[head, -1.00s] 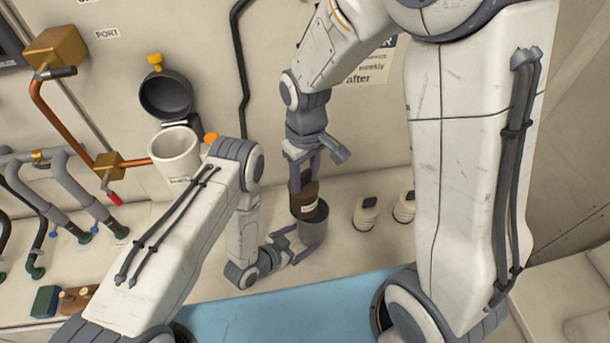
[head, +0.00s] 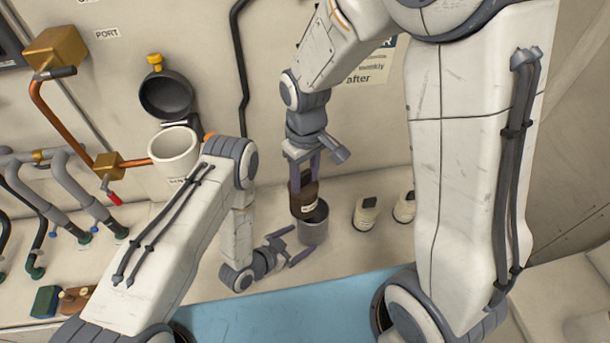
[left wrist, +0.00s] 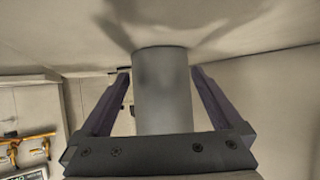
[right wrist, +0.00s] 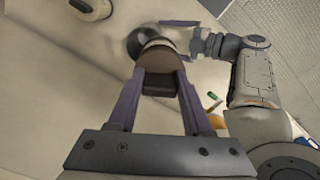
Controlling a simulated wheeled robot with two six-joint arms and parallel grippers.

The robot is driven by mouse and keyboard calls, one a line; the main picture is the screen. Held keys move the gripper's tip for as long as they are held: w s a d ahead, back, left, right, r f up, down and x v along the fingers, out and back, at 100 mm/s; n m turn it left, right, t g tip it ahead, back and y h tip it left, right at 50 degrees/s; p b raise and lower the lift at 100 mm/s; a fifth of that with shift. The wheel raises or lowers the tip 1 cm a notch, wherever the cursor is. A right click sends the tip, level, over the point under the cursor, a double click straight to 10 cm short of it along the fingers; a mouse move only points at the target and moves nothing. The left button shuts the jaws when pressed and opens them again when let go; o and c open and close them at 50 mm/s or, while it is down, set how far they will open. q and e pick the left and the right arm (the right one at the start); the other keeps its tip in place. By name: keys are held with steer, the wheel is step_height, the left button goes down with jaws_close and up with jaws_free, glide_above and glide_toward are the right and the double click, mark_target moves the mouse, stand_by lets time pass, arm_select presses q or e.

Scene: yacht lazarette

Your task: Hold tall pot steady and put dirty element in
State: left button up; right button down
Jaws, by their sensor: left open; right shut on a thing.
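The tall pot (head: 314,230) is a grey open cylinder standing upright on the pale ledge. The dirty element (head: 304,202) is dark brown with a pale label band. My right gripper (head: 304,172) is shut on it from above. Its lower end overlaps the pot's mouth; I cannot tell how far it is inside. In the right wrist view the element (right wrist: 160,58) covers part of the pot (right wrist: 134,42). My left gripper (head: 300,242) is open, low beside the pot. In the left wrist view the pot (left wrist: 162,95) stands between its fingers, with gaps at both sides.
Two small cream, dark-topped items (head: 366,213) stand right of the pot. A white cup (head: 174,150) and a dark round holder (head: 166,96) are on the wall. Pipes with valves (head: 70,185) fill the left. A blue mat (head: 260,308) lies in front.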

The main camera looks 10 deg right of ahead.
arm_select(q)
steer(key=shift+w+d+f, duration=0.1)
steer(key=shift+d, duration=0.05)
stand_by(0.4)
steer(key=shift+w+d+f, duration=0.25)
steer(key=shift+d, duration=0.1)
steer(key=c, duration=0.8)
arm_select(e)
steer(key=shift+w+d, duration=0.1)
steer(key=shift+w+d, duration=0.45)
steer(key=shift+d, duration=0.25)
steer(key=shift+w+d, duration=0.45)
steer(key=shift+d, duration=0.2)
